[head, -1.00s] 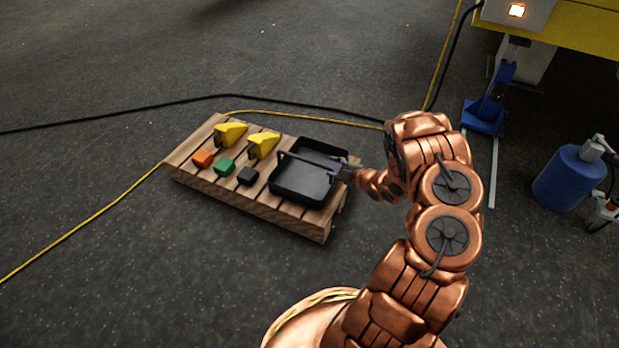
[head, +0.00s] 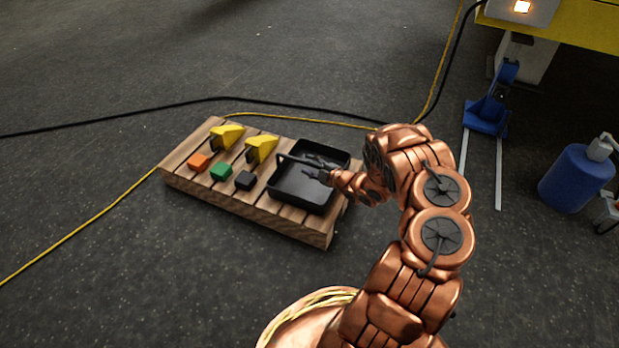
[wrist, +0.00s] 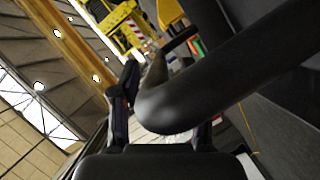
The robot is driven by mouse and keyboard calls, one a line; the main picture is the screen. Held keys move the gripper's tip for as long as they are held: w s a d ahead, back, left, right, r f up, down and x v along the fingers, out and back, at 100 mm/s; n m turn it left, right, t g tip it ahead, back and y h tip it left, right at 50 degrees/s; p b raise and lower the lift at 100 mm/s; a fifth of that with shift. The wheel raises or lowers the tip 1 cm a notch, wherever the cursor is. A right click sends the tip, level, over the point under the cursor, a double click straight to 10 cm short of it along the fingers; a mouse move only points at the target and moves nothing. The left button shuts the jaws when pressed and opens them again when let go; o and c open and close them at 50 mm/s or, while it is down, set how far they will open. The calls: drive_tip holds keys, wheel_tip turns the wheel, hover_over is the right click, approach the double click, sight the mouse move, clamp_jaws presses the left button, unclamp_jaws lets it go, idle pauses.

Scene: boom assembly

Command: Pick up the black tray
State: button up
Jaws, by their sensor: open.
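The black tray (head: 294,190) sits on the right end of a wooden pallet in the head view. It is shallow and open-topped, with a raised black bar handle (head: 288,157) across it. My gripper (head: 314,167) is over the tray, coming in from the right, near the handle. In the wrist view my gripper (wrist: 165,112) is open, and the thick, curved handle (wrist: 170,100) looms large in front of and between the fingers. I cannot tell whether the fingers touch it. The tray's right side is partly hidden by my gripper and wrist.
The wooden pallet (head: 285,226) also bears orange (head: 199,161), green (head: 221,171) and black (head: 245,180) blocks and two yellow pieces (head: 261,148). Cables cross the floor behind. A blue jack (head: 488,115) and a blue cylinder (head: 575,178) stand right.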

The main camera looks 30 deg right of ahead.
drive_tip(key=shift+x, duration=1.1)
drive_tip(key=shift+r, duration=0.1)
drive_tip(key=shift+c, duration=0.3)
clamp_jaws()
